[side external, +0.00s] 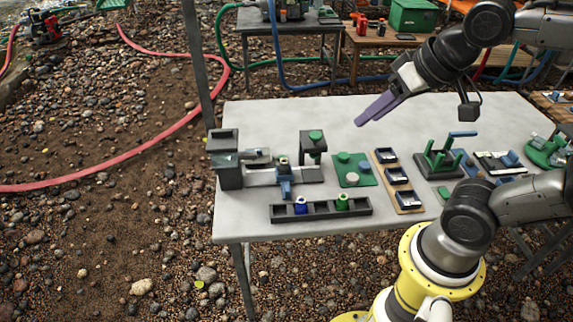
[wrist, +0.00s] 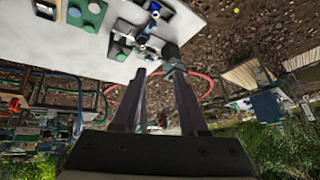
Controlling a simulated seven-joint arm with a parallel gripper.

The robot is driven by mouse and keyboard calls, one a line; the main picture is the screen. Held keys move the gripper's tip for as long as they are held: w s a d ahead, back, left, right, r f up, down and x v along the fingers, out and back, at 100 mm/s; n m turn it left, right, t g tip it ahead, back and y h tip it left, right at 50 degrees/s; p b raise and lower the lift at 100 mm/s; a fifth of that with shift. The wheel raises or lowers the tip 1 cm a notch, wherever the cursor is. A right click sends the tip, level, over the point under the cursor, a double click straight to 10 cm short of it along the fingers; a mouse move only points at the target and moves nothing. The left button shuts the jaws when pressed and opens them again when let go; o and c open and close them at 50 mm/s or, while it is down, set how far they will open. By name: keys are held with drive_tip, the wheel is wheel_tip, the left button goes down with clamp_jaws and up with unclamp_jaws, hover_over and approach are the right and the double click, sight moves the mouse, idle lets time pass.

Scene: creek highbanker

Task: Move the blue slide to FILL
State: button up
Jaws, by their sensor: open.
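A blue slide (side external: 286,187) sits on a grey fixture (side external: 258,178) at the left of the white table in the side view. Its handle hangs toward the front. No FILL marking can be read. In the wrist view a small blue piece (wrist: 148,28) on the dark fixture (wrist: 124,46) looks like this slide. My gripper (side external: 366,116) is above the back of the table, to the right of the slide and well apart from it. Its two long purple-grey fingers also show in the wrist view (wrist: 159,76), apart and with nothing between them.
A dark tray (side external: 322,211) with a blue and a green-topped container lies in front of the slide. A dark stand (side external: 313,146) with a green knob and a green board (side external: 366,180) stand nearby. A wooden rack (side external: 378,158) lies further right. The table's back middle is clear.

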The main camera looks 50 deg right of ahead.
drive_tip(key=w+m+g, duration=0.1)
drive_tip(key=w+m, duration=0.1)
drive_tip(key=w, duration=0.7)
drive_tip(key=m+g, duration=0.4)
drive_tip(key=g, duration=0.2)
hover_over(287, 188)
wheel_tip(287, 188, down, 26)
drive_tip(key=shift+f, duration=4.3)
